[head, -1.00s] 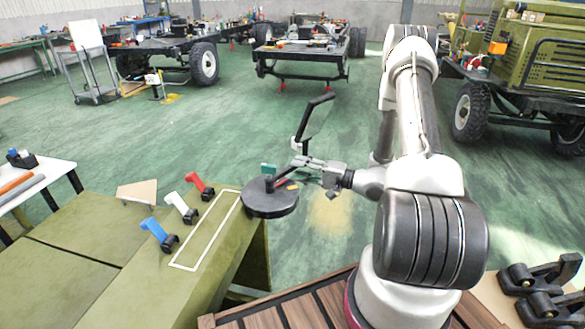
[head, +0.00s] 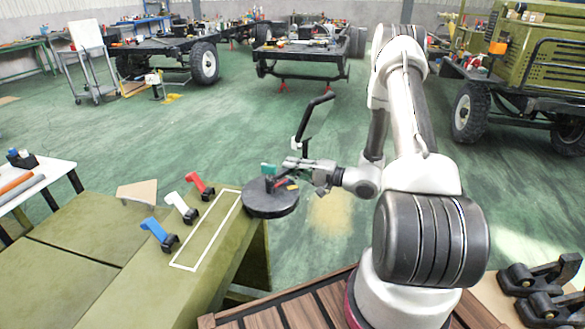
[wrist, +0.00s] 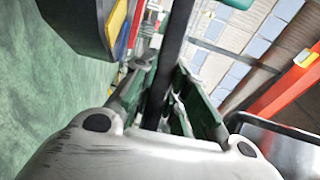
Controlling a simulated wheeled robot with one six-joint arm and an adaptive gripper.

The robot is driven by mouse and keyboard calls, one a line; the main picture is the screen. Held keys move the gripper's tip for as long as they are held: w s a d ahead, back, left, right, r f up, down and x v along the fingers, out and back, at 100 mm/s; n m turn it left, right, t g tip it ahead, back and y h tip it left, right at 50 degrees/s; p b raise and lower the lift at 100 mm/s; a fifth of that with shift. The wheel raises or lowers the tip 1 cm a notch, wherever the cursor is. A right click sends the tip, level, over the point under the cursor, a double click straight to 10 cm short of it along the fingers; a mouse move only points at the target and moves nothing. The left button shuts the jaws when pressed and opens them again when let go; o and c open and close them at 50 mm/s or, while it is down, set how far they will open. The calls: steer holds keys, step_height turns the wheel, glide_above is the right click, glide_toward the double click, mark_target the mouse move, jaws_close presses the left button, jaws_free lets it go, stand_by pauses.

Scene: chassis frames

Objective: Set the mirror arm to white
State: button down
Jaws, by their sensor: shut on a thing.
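The mirror arm (head: 317,101) is a black bent bar that stands on a round black base (head: 270,205) at the bench's far right corner. Its mirror shows narrow, nearly edge-on. My gripper (head: 287,163) reaches in from the right above the base and is shut on the mirror arm's bar. In the wrist view the dark bar (wrist: 178,45) runs between my fingers. The wrist view shows red, yellow and blue patches at the base's edge. I cannot make out a white mark on the base.
Blue (head: 154,229), white (head: 178,203) and red (head: 197,182) levers stand on the green bench (head: 100,292), left of a white outlined rectangle. A tan board lies behind them. Green floor is open beyond the base; vehicle chassis stand farther back.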

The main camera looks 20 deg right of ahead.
steer(key=shift+w+a+n+g+y, duration=0.5)
steer(key=shift+w+n+g+y, duration=0.35)
steer(key=shift+g, duration=0.45)
steer(key=shift+w+a+n+g+y, duration=0.45)
steer(key=shift+a+n+g+y, duration=0.1)
steer(key=shift+n+g, duration=0.65)
steer(key=shift+w+a+n+g+y, duration=0.5)
steer(key=shift+w+n+g+y, duration=0.3)
steer(key=shift+g, duration=0.6)
steer(key=shift+s, duration=0.1)
steer(key=c, duration=1.4)
jaws_free()
steer(key=v, duration=1.2)
